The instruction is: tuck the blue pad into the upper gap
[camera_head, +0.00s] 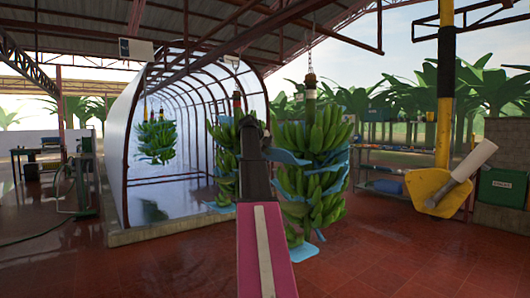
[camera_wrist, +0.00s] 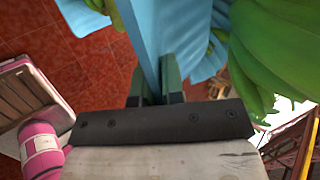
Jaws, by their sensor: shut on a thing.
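My gripper (camera_wrist: 154,78) is shut on the edge of a blue pad (camera_wrist: 152,28), which stretches away from the fingers in the wrist view. In the head view my arm reaches up to the hanging banana stem (camera_head: 318,135), and a blue sheet (camera_head: 287,157) shows just right of the wrist, at the stem's left side. It looks like the held pad, at the height of the upper gap between the top and lower banana hands. My wrist hides the fingertips there. I cannot tell how deep the pad sits. Green bananas (camera_wrist: 275,45) are close on the right of the fingers.
Other blue pads stick out lower on the stem, one near its bottom (camera_head: 302,247). Another stem hangs behind my arm, and one more (camera_head: 157,138) hangs in the arched tunnel. A yellow post (camera_head: 445,100) stands right. Red floor (camera_head: 380,260) is clear at front right.

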